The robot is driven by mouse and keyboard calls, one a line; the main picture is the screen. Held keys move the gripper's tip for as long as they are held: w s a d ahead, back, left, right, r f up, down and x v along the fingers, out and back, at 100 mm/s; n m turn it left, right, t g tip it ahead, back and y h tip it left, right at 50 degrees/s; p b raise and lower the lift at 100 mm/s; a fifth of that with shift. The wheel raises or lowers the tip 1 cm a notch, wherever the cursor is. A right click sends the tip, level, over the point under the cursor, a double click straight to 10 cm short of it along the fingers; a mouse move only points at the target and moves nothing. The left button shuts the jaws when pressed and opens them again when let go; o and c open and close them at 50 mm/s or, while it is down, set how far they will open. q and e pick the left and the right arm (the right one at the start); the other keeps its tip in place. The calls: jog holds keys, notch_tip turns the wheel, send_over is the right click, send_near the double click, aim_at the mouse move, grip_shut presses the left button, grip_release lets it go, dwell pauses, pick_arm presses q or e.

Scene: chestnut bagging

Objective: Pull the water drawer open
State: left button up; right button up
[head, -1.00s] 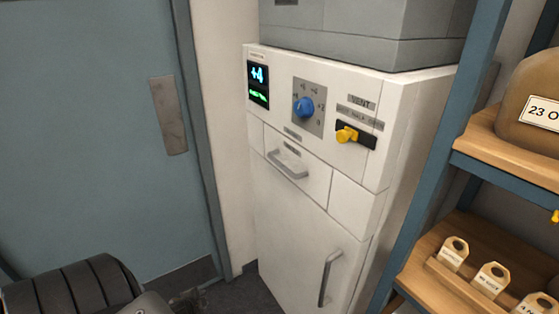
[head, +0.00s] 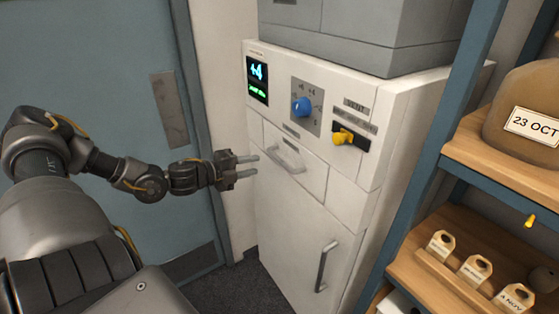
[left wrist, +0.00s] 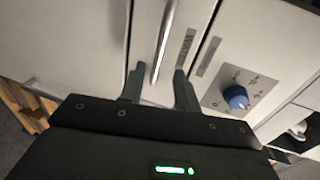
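The water drawer (head: 313,176) is the small white front below the blue dial, and it looks closed. Its grey bar handle (head: 287,158) runs across it. My left gripper (head: 252,166) is open and just left of the handle in the head view. In the left wrist view the handle (left wrist: 163,40) lies ahead of and between the two open fingers (left wrist: 158,82), and I see no clear contact. A label by the handle reads as water in that view. My right gripper is not in view.
The white cabinet has a blue dial (head: 302,106), a yellow vent lever (head: 343,137), a lit display (head: 257,80) and a lower door handle (head: 326,266). A blue-framed shelf (head: 440,160) stands close at right. A blue door (head: 100,70) is at left.

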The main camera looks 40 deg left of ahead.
aim_at(279, 159)
pick_arm(q)
jog(key=x, duration=0.9)
jog(key=shift+r, duration=0.15)
jog(key=shift+p+x, duration=0.3)
jog(key=shift+x, duration=0.5)
